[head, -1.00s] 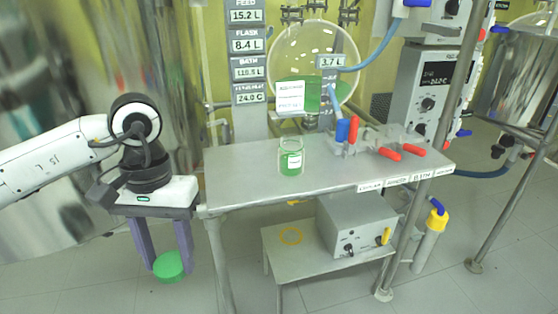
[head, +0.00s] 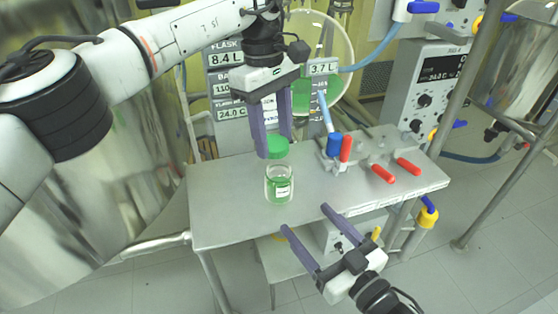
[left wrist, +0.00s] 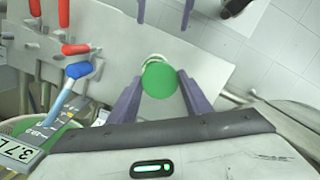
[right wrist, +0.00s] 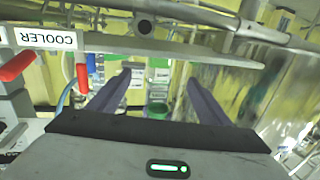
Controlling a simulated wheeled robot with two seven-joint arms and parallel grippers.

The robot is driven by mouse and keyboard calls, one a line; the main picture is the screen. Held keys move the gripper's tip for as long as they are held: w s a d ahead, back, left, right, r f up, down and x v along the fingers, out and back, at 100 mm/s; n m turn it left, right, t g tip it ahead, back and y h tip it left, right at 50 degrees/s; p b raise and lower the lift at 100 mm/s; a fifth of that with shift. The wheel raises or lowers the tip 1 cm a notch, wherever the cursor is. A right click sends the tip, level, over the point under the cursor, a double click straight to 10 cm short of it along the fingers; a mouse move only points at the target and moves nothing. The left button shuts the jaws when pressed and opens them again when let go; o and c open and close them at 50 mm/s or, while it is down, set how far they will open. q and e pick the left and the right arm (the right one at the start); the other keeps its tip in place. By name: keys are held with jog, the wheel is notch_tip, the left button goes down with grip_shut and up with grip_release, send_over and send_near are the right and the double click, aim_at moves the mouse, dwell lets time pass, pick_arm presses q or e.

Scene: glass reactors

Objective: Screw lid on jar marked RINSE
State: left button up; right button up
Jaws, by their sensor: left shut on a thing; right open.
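A clear glass jar (head: 279,187) with green contents and a white label stands upright on the grey bench. The label's writing is too small to read. My left gripper (head: 275,148) is shut on the green lid (head: 276,146) and holds it above the jar's mouth. In the left wrist view the lid (left wrist: 160,80) sits between the fingers and hides most of the jar below it. My right gripper (head: 306,242) is open and empty in front of the bench's front edge. The jar (right wrist: 158,92) shows between its fingers in the right wrist view.
The grey bench (head: 225,212) is clear to the left of the jar. Valves with red handles (head: 383,173) and a blue fitting (head: 334,144) stand to its right. A round glass flask (head: 343,75) is behind. A grey box (head: 333,235) sits on the lower shelf.

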aim_at(286, 190)
pick_arm(q)
jog(key=shift+w+d+r+n, duration=0.3)
jog(key=shift+w+d+r, duration=0.15)
jog(key=shift+w, duration=0.2)
pick_arm(e)
jog(key=shift+w+a+r, duration=0.2)
jog(key=shift+w+r, duration=0.35)
jog(key=shift+r, duration=0.15)
pick_arm(q)
jog(key=shift+s, duration=0.1)
pick_arm(e)
jog(key=x, duration=1.2)
jog(key=shift+s+a+r, duration=0.1)
jog(key=shift+r, duration=0.05)
jog(key=c, duration=1.6)
pick_arm(q)
jog(key=shift+f, duration=2.45)
jog(key=shift+f, duration=0.9)
